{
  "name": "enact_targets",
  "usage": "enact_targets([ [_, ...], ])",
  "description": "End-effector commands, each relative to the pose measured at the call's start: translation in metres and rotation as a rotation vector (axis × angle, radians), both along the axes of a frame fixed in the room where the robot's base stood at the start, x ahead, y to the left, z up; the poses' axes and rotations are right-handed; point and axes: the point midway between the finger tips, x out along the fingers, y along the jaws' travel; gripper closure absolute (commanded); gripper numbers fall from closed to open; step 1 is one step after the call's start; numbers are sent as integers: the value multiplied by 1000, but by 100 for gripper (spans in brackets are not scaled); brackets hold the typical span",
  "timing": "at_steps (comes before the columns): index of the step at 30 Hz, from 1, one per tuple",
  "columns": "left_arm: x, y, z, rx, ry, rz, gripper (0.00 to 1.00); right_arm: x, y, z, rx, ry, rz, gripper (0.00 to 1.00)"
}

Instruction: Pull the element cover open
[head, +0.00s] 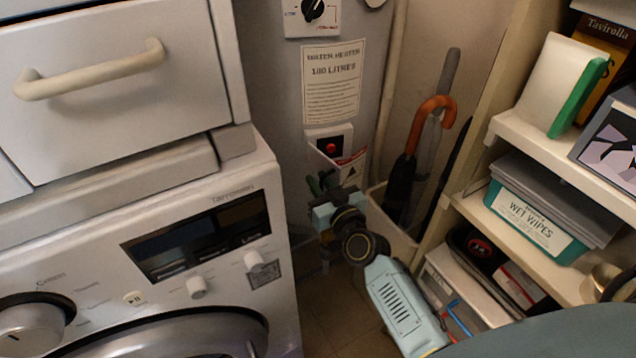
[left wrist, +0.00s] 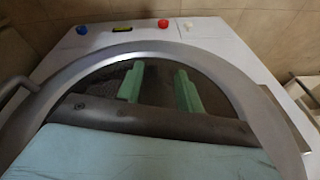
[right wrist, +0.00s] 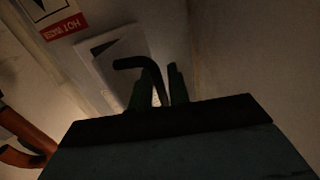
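The grey water heater (head: 285,90) stands in the middle of the head view, with a small plate with a red button (head: 331,147) low on its front. My right gripper (head: 322,186) is at the heater just below this plate. In the right wrist view, a white panel, which looks like the element cover (right wrist: 112,62), carries a dark hooked handle (right wrist: 133,63). The right gripper's green fingers (right wrist: 159,90) lie at either side of the handle; whether they clamp it is too dark to tell. My left gripper (left wrist: 160,82) shows only in the left wrist view, open and empty.
The washing machine (head: 278,225) and a drawer (head: 130,100) stand left of the heater. A bin with umbrellas (head: 405,240) stands close right of my right gripper. Shelves (head: 570,150) with boxes fill the right side. A little floor (head: 330,300) shows between.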

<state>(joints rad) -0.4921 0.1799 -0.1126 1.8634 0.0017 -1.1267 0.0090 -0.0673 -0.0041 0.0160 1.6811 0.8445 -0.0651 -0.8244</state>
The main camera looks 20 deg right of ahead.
Motion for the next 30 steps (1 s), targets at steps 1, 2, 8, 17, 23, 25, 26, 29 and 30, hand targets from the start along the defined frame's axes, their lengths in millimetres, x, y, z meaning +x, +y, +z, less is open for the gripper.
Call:
enact_targets([
  [1,0,-1,1,-1,-1,0,64,4,0,0,1,0,0,82],
  [2,0,-1,2,-2,-1,-1,64,5,0,0,1,0,0,82],
  [8,1,-2,4,-2,-3,-1,64,7,0,0,1,1,0,82],
  [17,1,-2,4,-3,-2,-1,64,7,0,0,1,0,0,100],
  [23,1,-2,4,-4,-3,-1,64,7,0,0,1,0,0,100],
  [25,1,-3,4,-4,-3,-1,64,7,0,0,1,0,0,100],
  [26,1,-3,4,-4,-3,-1,64,7,0,0,1,0,-1,100],
  [29,2,-3,5,-4,-6,-1,64,6,-1,0,2,1,-8,100],
  [30,2,-2,5,-4,-7,-1,64,6,-1,1,2,0,-14,100],
])
